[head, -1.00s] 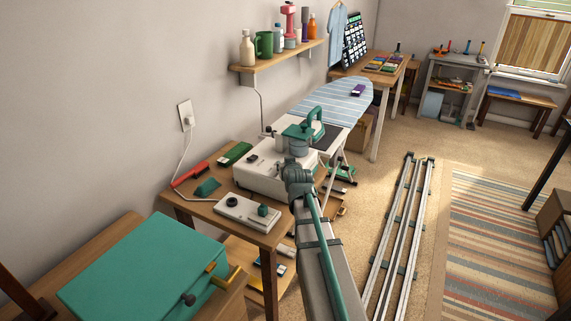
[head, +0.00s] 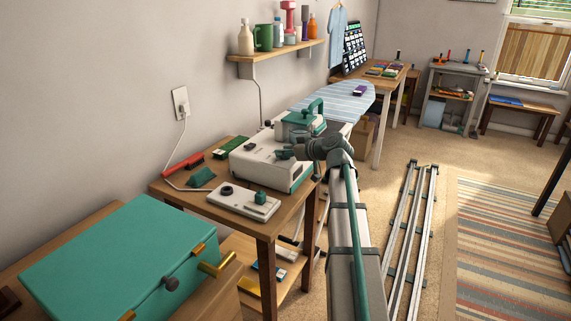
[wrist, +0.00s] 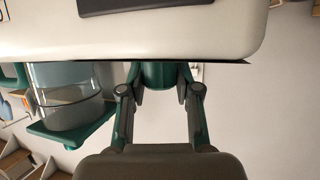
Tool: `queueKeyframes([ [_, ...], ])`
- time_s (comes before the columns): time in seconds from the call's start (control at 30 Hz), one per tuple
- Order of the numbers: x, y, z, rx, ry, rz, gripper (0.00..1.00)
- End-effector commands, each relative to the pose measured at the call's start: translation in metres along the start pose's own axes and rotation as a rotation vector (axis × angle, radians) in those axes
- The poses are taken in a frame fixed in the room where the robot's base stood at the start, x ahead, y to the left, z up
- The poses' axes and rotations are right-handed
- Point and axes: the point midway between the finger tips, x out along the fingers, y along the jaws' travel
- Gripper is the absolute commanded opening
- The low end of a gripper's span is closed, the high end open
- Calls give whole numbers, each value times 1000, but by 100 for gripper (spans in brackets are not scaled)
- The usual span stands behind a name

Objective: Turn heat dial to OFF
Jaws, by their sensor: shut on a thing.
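The white steam-iron base (head: 270,162) stands on the wooden side table, with the teal iron (head: 300,122) at its back. My gripper (head: 287,153) is at the base's front right side in the head view, its hand pointing left. In the wrist view my gripper's fingers (wrist: 158,80) are closed around a teal round knob (wrist: 158,74), which looks like the heat dial, against the white base (wrist: 180,40). The dial's markings and setting are hidden. The iron, with its clear bluish part (wrist: 68,95), shows at left in the wrist view.
A white control box (head: 243,201), a red brush (head: 183,163) and a green box (head: 231,147) lie on the side table (head: 228,222). A teal case (head: 118,265) sits at front left. The ironing board (head: 340,100) is behind. Rails (head: 410,235) lie on the floor to the right.

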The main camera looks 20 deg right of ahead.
Motion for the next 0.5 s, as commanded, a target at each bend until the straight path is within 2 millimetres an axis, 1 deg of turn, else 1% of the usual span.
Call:
queueKeyframes([
  [0.03, 3, 4, 5, -13, -3, -28, 0],
  [0.2, 2, 2, 4, -49, -5, -116, 0],
  [0.5, 0, 0, 3, -77, -7, -188, 0],
])
